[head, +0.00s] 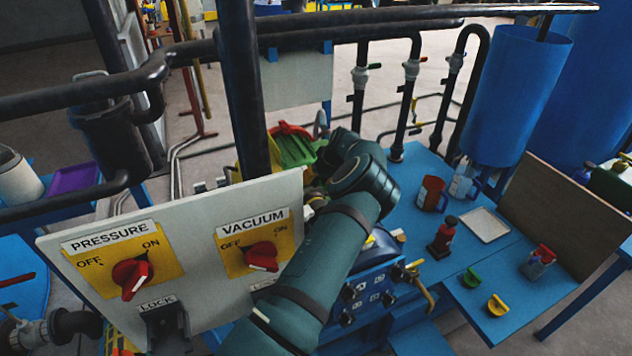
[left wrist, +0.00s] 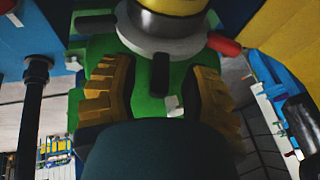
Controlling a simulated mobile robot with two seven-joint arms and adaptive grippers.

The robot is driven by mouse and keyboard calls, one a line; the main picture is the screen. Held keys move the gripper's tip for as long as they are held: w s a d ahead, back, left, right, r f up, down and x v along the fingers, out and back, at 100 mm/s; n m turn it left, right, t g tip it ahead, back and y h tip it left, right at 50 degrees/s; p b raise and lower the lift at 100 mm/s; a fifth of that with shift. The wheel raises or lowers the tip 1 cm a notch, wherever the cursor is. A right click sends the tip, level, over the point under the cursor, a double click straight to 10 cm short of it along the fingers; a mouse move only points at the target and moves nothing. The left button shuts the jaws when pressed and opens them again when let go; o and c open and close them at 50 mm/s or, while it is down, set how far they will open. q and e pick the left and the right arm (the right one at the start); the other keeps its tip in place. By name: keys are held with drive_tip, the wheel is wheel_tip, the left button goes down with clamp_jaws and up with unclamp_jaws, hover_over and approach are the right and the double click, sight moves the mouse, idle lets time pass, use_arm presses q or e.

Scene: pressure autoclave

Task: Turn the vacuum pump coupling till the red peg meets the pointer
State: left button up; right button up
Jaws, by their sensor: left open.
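The vacuum pump coupling shows in the left wrist view as a grey collar (left wrist: 135,38) under a dark and yellow cylinder, on a green pump body (left wrist: 160,98). Its red peg (left wrist: 224,44) sticks out to the right. A dark peg (left wrist: 160,76) points towards the camera. A small white mark (left wrist: 174,106), perhaps the pointer, lies on the green body below the dark peg, apart from the red peg. My left gripper (left wrist: 163,72) is open, its ridged yellow fingers either side of the dark peg. In the head view its fingers are hidden. My right gripper is not in view.
A white panel (head: 205,280) with red PRESSURE (head: 130,275) and VACUUM (head: 262,257) knobs stands left of my forearm. A dark vertical pipe (head: 243,90) rises behind it. A blue table (head: 425,170) with bottles and a white tray (head: 483,225) is on the right.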

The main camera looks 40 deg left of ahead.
use_arm(q)
drive_tip(key=shift+a+f, duration=0.1)
drive_tip(key=shift+f, duration=0.2)
clamp_jaws()
idle(0.4)
